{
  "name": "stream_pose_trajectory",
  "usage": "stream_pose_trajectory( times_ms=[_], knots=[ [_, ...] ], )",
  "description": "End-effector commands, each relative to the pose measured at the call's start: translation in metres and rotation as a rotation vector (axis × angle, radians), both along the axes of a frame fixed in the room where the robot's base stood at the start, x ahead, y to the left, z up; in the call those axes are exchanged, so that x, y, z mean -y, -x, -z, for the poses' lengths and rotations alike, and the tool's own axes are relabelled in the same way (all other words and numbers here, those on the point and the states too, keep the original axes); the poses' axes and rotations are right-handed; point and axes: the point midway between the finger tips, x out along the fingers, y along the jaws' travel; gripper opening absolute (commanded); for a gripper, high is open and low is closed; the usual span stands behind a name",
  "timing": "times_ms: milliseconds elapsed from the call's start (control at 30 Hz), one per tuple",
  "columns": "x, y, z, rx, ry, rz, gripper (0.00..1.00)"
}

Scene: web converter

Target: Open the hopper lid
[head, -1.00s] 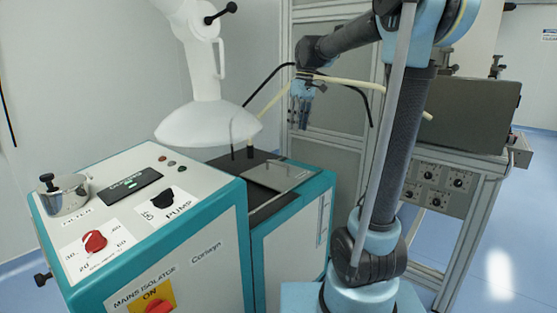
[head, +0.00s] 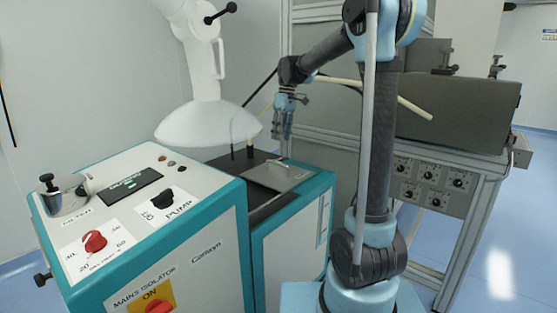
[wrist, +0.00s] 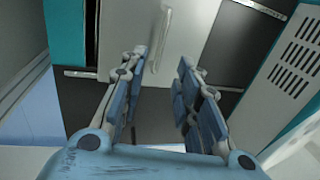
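The hopper lid (head: 278,177) is a flat grey metal plate on top of the teal-sided machine, and it lies flat and closed. In the wrist view the lid (wrist: 185,38) is a pale panel with a slim raised handle (wrist: 161,40) on it. My gripper (head: 283,131) hangs above the far edge of the lid with its fingers pointing down. In the wrist view the gripper (wrist: 163,58) is open and empty, its fingers spread on either side of the handle's near end. The fingers appear apart from the handle; the exact height gap cannot be told.
A white extraction hood (head: 207,124) hangs just left of the lid. A control panel (head: 150,190) with red and black knobs fills the front left. A grey unit on a metal frame (head: 460,115) stands at the right. Hoses pass behind my arm.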

Motion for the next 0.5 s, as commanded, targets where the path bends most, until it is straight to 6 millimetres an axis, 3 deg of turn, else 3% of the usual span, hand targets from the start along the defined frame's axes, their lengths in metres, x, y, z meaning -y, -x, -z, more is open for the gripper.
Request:
stream_pose_trajectory(
  times_ms=[300, 500],
  knots=[
    [-0.007, 0.009, 0.056, 0.000, 0.000, -0.002, 0.30],
    [-0.010, 0.013, 0.083, 0.000, 0.000, -0.001, 0.30]
  ],
)
